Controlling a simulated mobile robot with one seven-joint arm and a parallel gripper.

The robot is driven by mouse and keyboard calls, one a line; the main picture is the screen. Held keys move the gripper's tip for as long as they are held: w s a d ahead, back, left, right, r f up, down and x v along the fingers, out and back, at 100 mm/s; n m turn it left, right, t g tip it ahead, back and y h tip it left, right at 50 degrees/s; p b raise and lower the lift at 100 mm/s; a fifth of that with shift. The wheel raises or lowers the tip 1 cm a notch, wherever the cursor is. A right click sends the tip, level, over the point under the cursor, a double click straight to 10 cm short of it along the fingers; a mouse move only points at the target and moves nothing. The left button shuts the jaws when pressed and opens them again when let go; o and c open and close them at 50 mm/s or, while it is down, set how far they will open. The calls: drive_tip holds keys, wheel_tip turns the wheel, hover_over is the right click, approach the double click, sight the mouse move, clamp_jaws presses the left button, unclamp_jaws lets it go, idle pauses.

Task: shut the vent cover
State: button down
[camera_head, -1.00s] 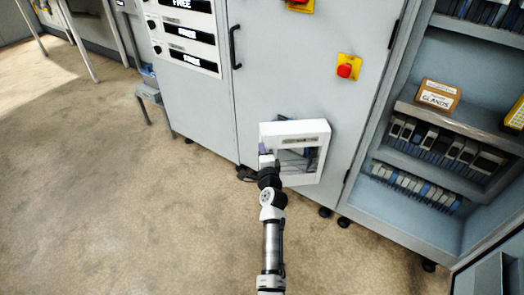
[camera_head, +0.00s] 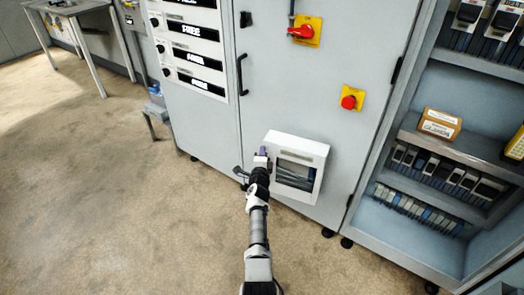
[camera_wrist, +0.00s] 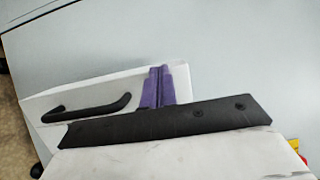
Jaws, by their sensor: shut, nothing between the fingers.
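The vent unit is a white, square-framed box (camera_head: 312,148) low on the grey cabinet door, with a dark, slatted window in its front. I cannot tell from here how far its cover stands from shut. My gripper (camera_head: 263,152) is at the box's left edge, its purple fingers shut and empty. In the wrist view the fingers (camera_wrist: 157,82) lie in front of a white panel (camera_wrist: 60,90), close to it; contact is unclear. A curved black bar (camera_wrist: 92,108) shows left of the fingers. My gripper hides part of the box's left side.
A red knob (camera_head: 348,102) on a yellow plate and a red switch (camera_head: 303,31) sit above. A black door handle (camera_head: 240,75) is at upper left. Open shelves (camera_head: 425,150) with a box stand right. The floor (camera_head: 110,190) at left is clear.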

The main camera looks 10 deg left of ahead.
drive_tip(key=w+a+m+h+b, duration=0.1)
drive_tip(key=w+m+h+b, duration=0.1)
drive_tip(key=w+b, duration=0.4)
drive_tip(key=shift+w+h, duration=0.55)
drive_tip(key=shift+h, duration=0.15)
drive_tip(key=shift+s+a+f, duration=0.1)
drive_tip(key=shift+s+f, duration=0.05)
